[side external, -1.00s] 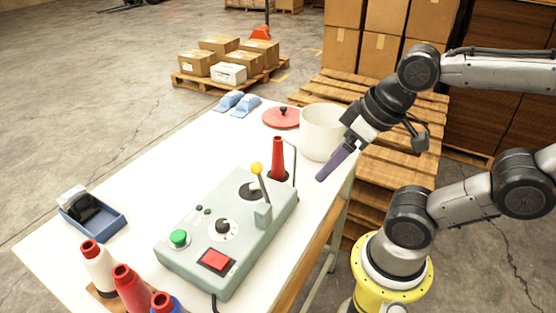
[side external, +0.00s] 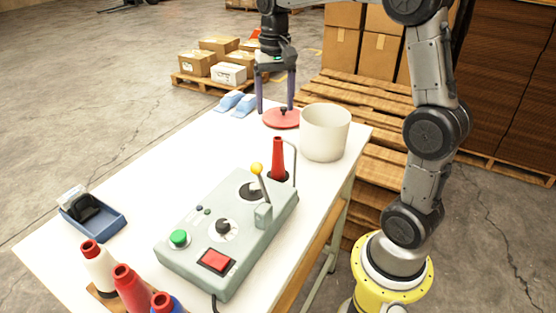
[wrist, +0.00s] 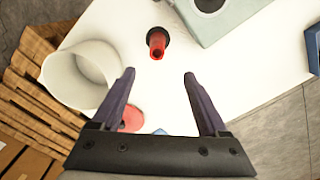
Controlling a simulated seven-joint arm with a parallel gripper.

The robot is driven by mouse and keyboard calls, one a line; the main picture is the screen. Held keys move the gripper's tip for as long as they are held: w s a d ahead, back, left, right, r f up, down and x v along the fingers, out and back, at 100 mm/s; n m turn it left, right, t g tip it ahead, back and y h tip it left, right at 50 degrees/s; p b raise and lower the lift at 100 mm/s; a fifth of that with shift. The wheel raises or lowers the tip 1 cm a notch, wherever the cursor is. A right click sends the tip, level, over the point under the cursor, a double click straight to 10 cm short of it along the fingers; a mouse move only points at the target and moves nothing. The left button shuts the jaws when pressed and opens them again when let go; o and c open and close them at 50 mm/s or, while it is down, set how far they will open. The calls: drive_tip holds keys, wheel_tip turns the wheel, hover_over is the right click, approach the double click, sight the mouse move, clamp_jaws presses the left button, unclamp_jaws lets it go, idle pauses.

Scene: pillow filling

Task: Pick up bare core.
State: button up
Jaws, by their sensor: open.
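My gripper (side external: 275,109) is open and empty, pointing down over the far end of the table near the red lid (side external: 280,119). In the wrist view its two dark fingers are spread apart (wrist: 160,75). The core is apart from the fingers.
A white pot (side external: 325,134) stands to the right of my gripper. The grey-green winder box (side external: 205,235) has a yellow-knobbed lever (side external: 258,170). Thread cones (side external: 128,285) stand at front left, a blue tray (side external: 97,222) at left. Blue items (side external: 243,105) lie at the back. The white table's middle is clear.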

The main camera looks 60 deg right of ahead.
sight(278, 149)
wheel_tip(278, 149, down, 8)
drive_tip(key=shift+s+d+f, duration=0.1)
drive_tip(key=shift+f, duration=0.1)
drive_tip(key=shift+s+f, duration=0.15)
drive_tip(key=shift+f, duration=1.2)
drive_tip(key=shift+s+f, duration=0.1)
drive_tip(key=shift+f, duration=1.25)
clamp_jaws()
